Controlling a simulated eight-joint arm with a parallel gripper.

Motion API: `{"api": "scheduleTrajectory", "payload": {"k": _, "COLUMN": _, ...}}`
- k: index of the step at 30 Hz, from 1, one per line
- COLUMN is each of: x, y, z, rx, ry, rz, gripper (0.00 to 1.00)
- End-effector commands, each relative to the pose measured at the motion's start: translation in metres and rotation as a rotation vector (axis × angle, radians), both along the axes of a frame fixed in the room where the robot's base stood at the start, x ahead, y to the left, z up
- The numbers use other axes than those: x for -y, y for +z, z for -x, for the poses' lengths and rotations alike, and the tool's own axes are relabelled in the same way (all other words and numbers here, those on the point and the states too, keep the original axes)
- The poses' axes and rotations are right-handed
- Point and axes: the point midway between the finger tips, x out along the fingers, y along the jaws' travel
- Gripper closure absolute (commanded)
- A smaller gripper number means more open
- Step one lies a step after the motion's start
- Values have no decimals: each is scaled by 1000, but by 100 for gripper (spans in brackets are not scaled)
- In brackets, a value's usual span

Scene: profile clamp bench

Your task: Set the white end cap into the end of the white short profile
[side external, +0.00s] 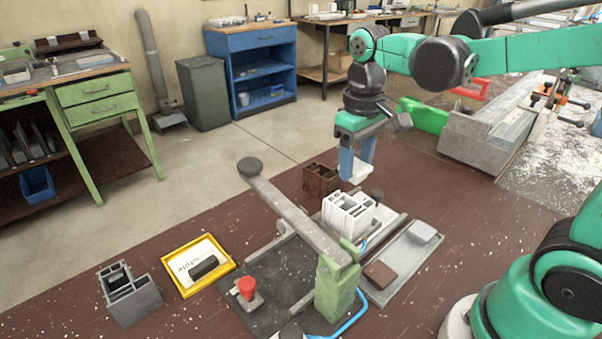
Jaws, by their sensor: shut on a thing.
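My gripper (356,164) has blue fingers and hangs above the clamp bench, pointing down. It is shut on the white end cap (358,175), a small pale plate showing between and below the fingertips. The white short profile (348,214) stands upright on the clamp fixture, its open chambered end facing up. The cap is above and slightly right of the profile in the picture, apart from it. The cap's underside and its exact alignment with the profile cannot be told from this view.
A clamp arm (295,212) on a green post (338,285) crosses in front. A brown profile (321,178) stands behind; a grey one (130,296) front left. A tray (402,262) holds brown and light grey caps. A yellow-framed sign (197,265) and red button (246,288) lie left.

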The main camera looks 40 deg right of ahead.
Motion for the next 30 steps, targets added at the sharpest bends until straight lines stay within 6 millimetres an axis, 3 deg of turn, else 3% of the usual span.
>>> {"api": "scheduleTrajectory", "payload": {"k": 18, "x": -5, "y": -45, "z": -8, "rx": 1, "ry": -3, "rz": 0, "gripper": 99}}
{"api": "scheduleTrajectory", "payload": {"k": 30, "x": -5, "y": -51, "z": -7, "rx": 0, "ry": -3, "rz": 0, "gripper": 99}}
